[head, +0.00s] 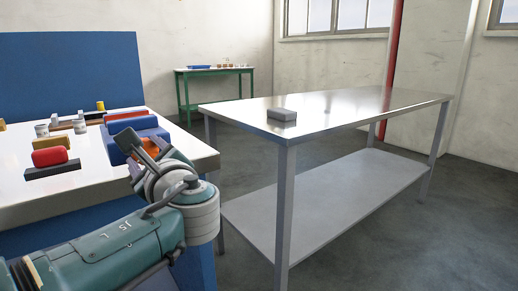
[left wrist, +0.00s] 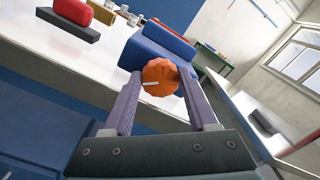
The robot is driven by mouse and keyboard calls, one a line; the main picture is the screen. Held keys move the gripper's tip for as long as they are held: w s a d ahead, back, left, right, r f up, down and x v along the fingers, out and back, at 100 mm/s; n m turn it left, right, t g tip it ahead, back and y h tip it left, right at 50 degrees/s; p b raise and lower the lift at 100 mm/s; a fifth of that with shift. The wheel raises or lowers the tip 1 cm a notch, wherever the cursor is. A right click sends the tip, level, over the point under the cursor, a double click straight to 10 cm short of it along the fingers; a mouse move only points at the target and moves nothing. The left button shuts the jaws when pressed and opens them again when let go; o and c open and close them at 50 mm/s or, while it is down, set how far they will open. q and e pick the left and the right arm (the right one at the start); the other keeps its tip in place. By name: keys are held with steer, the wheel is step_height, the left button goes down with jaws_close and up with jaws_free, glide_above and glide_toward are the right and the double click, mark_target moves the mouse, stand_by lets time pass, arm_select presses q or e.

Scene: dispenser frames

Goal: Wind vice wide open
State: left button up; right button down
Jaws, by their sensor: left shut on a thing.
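The vice is a blue block-like body (head: 130,121) on the right end of the white-topped bench. In the left wrist view the vice (left wrist: 152,52) lies just beyond my fingertips, with a red strip along its top. Its round orange knob (left wrist: 160,76), with a white mark, faces me. My left gripper (left wrist: 160,80) is shut on the knob, one finger on each side. The width of the jaw opening cannot be told. My right gripper is not in view.
On the white bench (head: 20,190) are a red block on a dark base (head: 51,157), white cans (head: 42,130) and small blocks. A blue panel (head: 70,72) stands behind. A metal table (head: 340,112) with a grey block (head: 281,115) stands to the right.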

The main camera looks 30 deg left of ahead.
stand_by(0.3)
arm_select(q)
steer(key=o, duration=1.4)
steer(key=shift+c, duration=0.2)
